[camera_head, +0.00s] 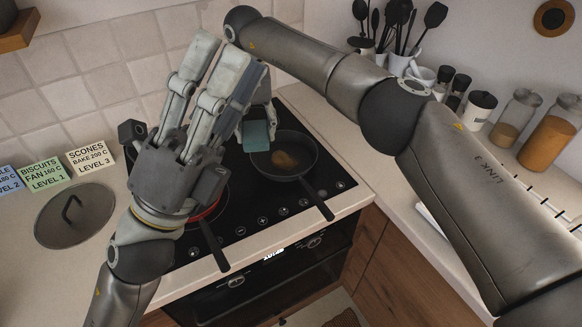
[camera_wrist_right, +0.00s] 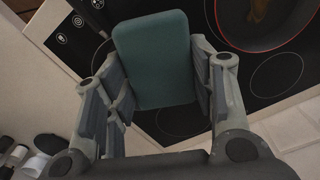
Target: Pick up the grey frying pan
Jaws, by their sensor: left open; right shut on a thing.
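A dark grey frying pan (camera_head: 285,155) with brown food in it sits at the right of the hob, its handle toward the front edge. A second pan (camera_head: 207,208) with a dark handle is at the front left over a red ring, mostly hidden by my left gripper. A red-edged pan with brown contents also shows in the right wrist view (camera_wrist_right: 262,22). My left gripper (camera_head: 218,58) is open and empty, fingers upward. My right gripper (camera_head: 262,112) is shut on a teal block (camera_wrist_right: 155,60), which shows just left of the right pan's rim (camera_head: 257,136).
The black hob (camera_head: 262,212) has an oven below it. A round lid (camera_head: 75,215) lies on the left counter near recipe cards (camera_head: 90,157). Utensils (camera_head: 398,35), jars (camera_head: 514,118) and a white-fronted pot (camera_head: 478,108) stand at the back right.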

